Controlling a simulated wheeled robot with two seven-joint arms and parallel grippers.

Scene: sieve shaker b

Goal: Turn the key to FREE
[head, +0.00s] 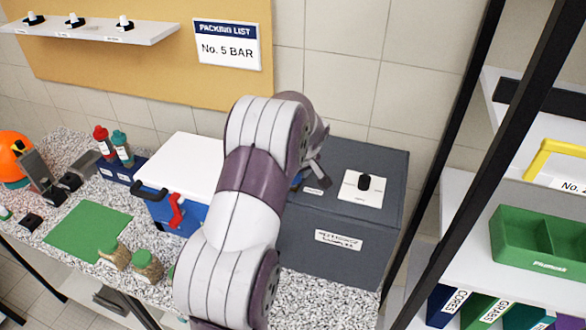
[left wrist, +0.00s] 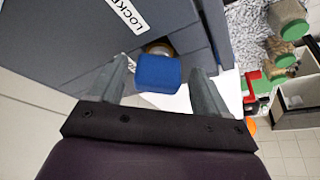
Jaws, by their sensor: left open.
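The grey box (head: 335,215) stands on the counter, with a black knob (head: 364,183) on a white plate on its top. In the left wrist view a blue key head (left wrist: 158,73) sits in front of a brass ring (left wrist: 160,48) on the grey surface. My left gripper (left wrist: 158,68) is open, with a finger on either side of the blue key head and gaps visible. In the head view my arm hides most of this spot. My right gripper is not in view.
A white-lidded blue box (head: 182,165) with a red latch stands left of my arm. Jars (head: 146,265), a green mat (head: 88,230) and bottles (head: 122,148) are farther left. A black-framed shelf (head: 460,130) with a green tray (head: 540,240) bounds the right.

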